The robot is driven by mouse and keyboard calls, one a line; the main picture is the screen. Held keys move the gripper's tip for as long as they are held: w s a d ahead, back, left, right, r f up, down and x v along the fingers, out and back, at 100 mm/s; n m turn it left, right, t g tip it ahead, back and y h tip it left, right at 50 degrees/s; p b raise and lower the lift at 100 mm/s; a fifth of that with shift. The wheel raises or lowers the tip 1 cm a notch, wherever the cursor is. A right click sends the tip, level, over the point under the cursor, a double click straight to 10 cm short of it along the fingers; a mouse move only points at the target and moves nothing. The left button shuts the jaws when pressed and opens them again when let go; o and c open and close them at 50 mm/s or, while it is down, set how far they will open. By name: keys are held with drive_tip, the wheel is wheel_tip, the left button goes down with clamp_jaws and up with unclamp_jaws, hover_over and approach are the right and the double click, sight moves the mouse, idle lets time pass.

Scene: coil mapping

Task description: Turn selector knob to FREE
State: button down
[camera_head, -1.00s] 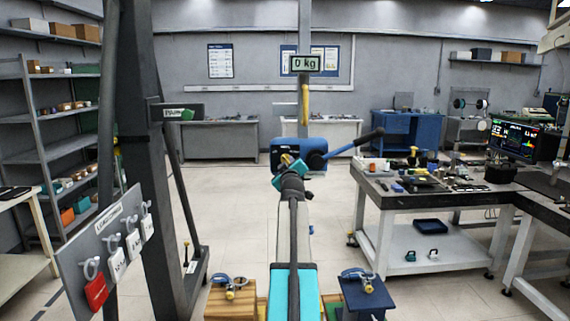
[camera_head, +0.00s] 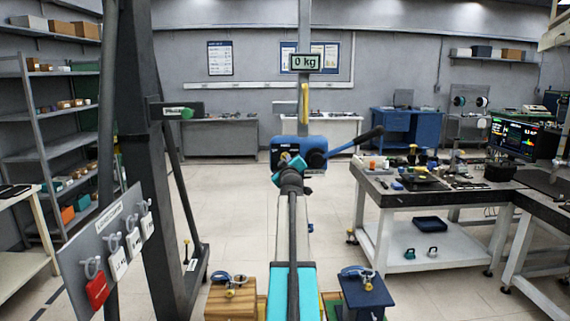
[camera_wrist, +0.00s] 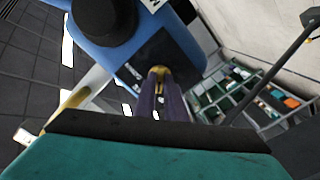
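The blue lever hoist (camera_head: 312,143), with a dark round wheel and a long black-ended lever, hangs ahead at the picture's middle. It fills the upper part of the wrist view (camera_wrist: 187,35). A small brass knob (camera_wrist: 158,72), apparently the selector, stands on its dark face plate. My gripper (camera_wrist: 160,82) points at the knob, its two narrow purple fingers reaching up to it. Whether the fingers touch or clamp it cannot be told. In the head view my gripper (camera_head: 285,158) is at the hoist's face, partly hidden by my own wrist. The FREE marking is not readable.
A display reading 0 kg (camera_head: 305,62) hangs above the hoist. A grey steel post (camera_head: 140,150) and a board with padlocks and tags (camera_head: 103,250) stand left. A workbench (camera_head: 400,196) with tools stands right. Wooden (camera_head: 231,303) and blue (camera_head: 366,293) blocks with shackles flank my arm.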

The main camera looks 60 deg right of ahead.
drive_tip(key=shift+r+m+b, duration=0.2)
drive_tip(key=shift+m+b, duration=0.55)
drive_tip(key=shift+m, duration=3.25)
drive_tip(key=c, duration=1.8)
unclamp_jaws()
drive_tip(key=shift+w+f, duration=0.15)
drive_tip(key=shift+f, duration=0.05)
drive_tip(key=shift+a, duration=0.1)
